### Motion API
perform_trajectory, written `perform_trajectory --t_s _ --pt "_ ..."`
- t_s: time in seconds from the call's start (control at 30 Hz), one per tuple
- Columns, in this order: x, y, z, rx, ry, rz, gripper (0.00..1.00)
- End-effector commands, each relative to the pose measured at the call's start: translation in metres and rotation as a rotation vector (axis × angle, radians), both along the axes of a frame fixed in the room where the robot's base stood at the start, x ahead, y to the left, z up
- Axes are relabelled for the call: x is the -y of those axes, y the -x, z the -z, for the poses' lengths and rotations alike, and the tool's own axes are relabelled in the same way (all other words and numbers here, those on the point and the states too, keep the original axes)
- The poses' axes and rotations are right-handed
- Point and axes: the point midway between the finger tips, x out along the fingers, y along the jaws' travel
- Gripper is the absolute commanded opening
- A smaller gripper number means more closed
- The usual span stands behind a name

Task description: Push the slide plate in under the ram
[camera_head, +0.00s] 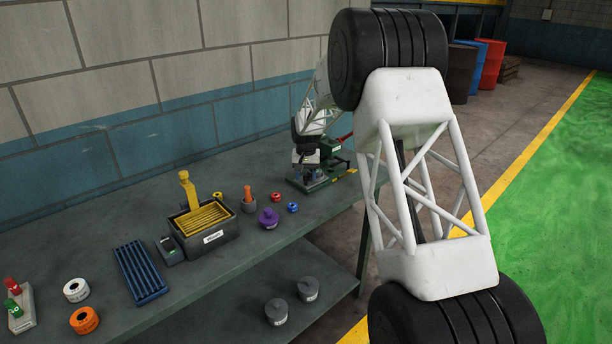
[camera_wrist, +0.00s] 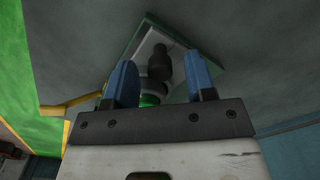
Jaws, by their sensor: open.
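The press stands at the far right end of the bench, with a green base (camera_head: 318,184) and a red-tipped lever (camera_head: 346,137). In the wrist view its green-edged base (camera_wrist: 213,68) lies beyond my fingers, with a pale grey plate (camera_wrist: 148,44) on it. A dark stepped cylinder (camera_wrist: 160,66), possibly the ram, shows between my fingers. I cannot tell which part is the slide plate. My gripper (camera_wrist: 162,76) is open, its two blue fingers apart and apparently empty. In the head view my arm hides part of the press, and contact is unclear.
Left along the bench (camera_head: 240,265) are a purple knobbed piece (camera_head: 268,218), a dark bin with yellow slats (camera_head: 203,222), a blue ribbed tray (camera_head: 141,271) and tape rolls (camera_head: 84,320). Two grey lidded pots (camera_head: 308,289) stand on the lower shelf. A wall runs behind.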

Motion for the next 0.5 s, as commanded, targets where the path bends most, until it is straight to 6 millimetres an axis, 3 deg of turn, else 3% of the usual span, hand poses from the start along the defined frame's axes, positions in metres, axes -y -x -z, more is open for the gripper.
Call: perform_trajectory --t_s 0.23,0.5 --pt "0.0 0.0 0.0002 0.0 0.0 0.0 0.5" --pt "0.0 0.0 0.0001 0.0 0.0 0.0 0.09"
